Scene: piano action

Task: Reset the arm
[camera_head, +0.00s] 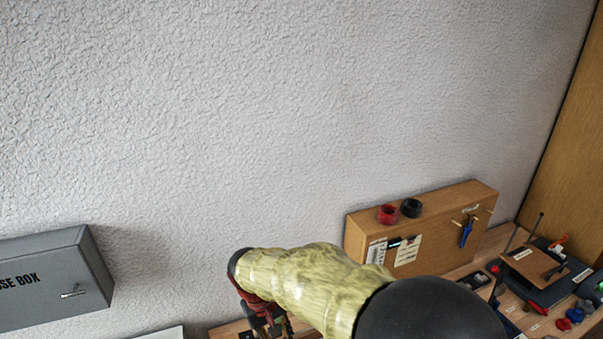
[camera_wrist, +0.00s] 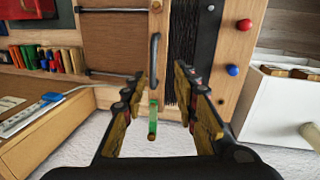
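My gripper (camera_wrist: 160,78) shows in the wrist view with its two fingers spread apart and nothing clearly held between them. Beyond the fingers are a wooden panel with a dark upright handle (camera_wrist: 154,58) and a small green piece (camera_wrist: 153,118) below it. I cannot tell how far away the green piece is. In the head view my arm reaches across the bottom middle, and my gripper (camera_head: 266,322) is partly cut off by the lower edge.
In the head view a grey fuse box (camera_head: 45,280) is on the wall at the left. A wooden board (camera_head: 440,250) with red and black rolls stands behind my arm. Tools crowd the bench at the right. The wrist view shows a white box (camera_wrist: 285,105) at the right.

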